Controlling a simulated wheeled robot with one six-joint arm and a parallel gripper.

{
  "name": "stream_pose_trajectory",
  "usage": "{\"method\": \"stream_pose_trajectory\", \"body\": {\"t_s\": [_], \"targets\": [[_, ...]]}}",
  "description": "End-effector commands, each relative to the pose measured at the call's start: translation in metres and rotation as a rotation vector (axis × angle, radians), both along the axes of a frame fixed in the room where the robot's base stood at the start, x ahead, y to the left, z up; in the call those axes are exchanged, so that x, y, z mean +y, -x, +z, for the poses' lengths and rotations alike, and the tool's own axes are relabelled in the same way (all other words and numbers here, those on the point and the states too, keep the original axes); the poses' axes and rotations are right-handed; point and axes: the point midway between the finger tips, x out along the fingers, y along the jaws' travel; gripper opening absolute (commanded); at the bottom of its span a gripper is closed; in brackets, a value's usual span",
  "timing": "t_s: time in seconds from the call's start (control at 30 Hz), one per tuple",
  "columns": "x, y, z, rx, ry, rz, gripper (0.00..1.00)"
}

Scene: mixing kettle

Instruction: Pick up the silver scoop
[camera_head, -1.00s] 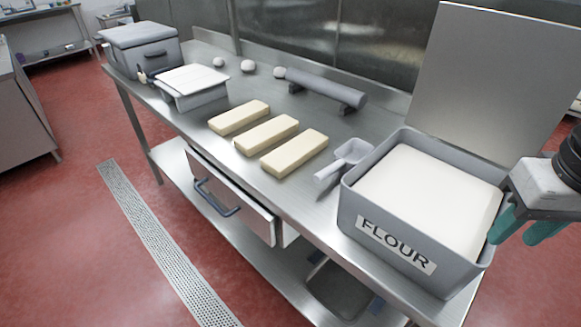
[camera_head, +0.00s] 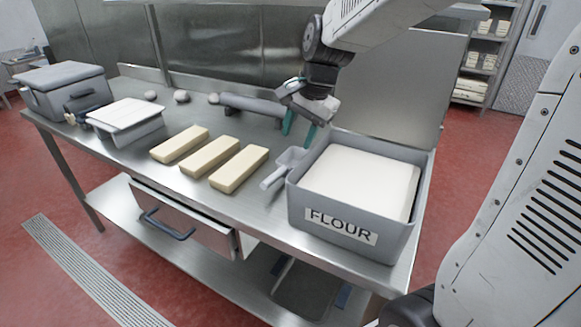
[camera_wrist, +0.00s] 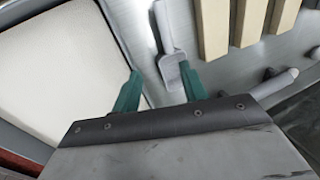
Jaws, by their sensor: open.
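The silver scoop (camera_head: 287,164) lies on the steel table between the dough bars and the flour bin, its handle toward the front edge. My gripper (camera_head: 299,130) is above and behind the scoop in the head view, with its green fingers apart and nothing between them. In the wrist view the scoop (camera_wrist: 174,66) is ahead of my open gripper (camera_wrist: 160,88), its bowl nearer to the fingers and its handle pointing away. The scoop is not touched by the fingers, as far as I can tell.
A grey bin of flour (camera_head: 330,220) stands close to the right of the scoop. Several pale dough bars (camera_head: 238,168) lie to the left. A grey rolling pin (camera_head: 252,106) lies behind on supports.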

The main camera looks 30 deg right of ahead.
Motion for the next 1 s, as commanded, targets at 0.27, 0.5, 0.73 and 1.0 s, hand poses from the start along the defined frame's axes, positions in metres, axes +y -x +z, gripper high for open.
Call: {"method": "stream_pose_trajectory", "body": {"t_s": [0.27,0.5,0.73,1.0], "targets": [[0.033,-0.033,-0.057,0.08,0.033,0.022,0.43],[0.041,-0.036,-0.084,0.096,0.047,0.043,0.43],[0.042,-0.041,-0.113,0.097,0.046,0.042,0.43],[0.044,-0.046,-0.142,0.093,0.047,0.044,0.43]]}}
